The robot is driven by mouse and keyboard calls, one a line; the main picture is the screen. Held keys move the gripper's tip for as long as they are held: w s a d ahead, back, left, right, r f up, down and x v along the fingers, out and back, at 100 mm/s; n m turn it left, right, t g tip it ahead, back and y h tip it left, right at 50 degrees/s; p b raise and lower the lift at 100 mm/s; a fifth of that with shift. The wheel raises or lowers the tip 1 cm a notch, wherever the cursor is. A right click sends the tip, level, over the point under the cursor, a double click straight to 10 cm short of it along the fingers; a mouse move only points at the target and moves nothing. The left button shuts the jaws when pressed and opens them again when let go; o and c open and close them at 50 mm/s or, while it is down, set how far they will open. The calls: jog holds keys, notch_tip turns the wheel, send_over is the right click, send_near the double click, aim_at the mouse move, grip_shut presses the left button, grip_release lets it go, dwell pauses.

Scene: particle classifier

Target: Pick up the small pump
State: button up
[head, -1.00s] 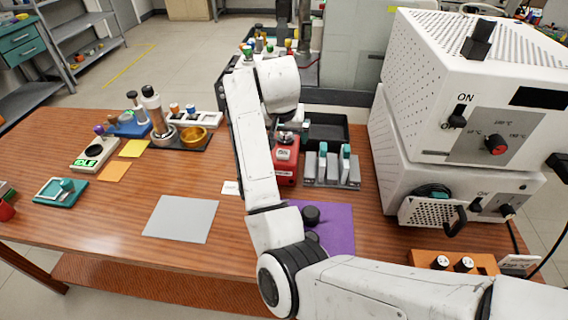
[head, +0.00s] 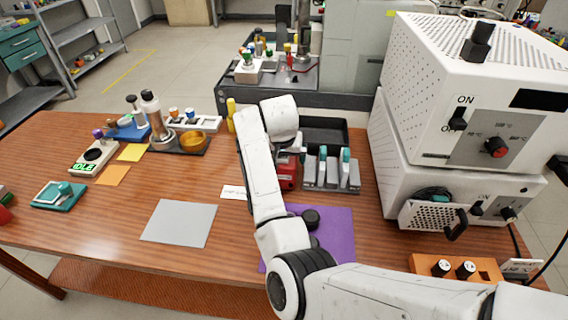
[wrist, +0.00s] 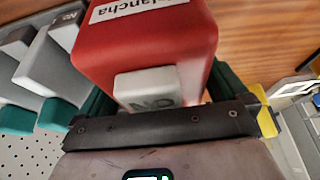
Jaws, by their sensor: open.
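A red box (head: 288,180) with a white label and a pale button stands on the wooden table behind my arm in the head view. In the wrist view the red box (wrist: 150,45) fills the upper middle. My gripper (wrist: 162,92) is open. Its green fingers show on both sides of the box, partly hidden behind it. I cannot tell whether they touch it. In the head view my arm hides most of the gripper and part of the box.
A grey rack (head: 332,184) with teal-tipped pieces stands close to the right of the box. A black tray (head: 345,138) lies behind. A yellow object (head: 231,112) stands to the left. A purple mat (head: 338,225) lies in front. White ovens (head: 440,185) block the right side.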

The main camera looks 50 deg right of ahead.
jog(key=c, duration=1.4)
jog(key=shift+r, duration=0.1)
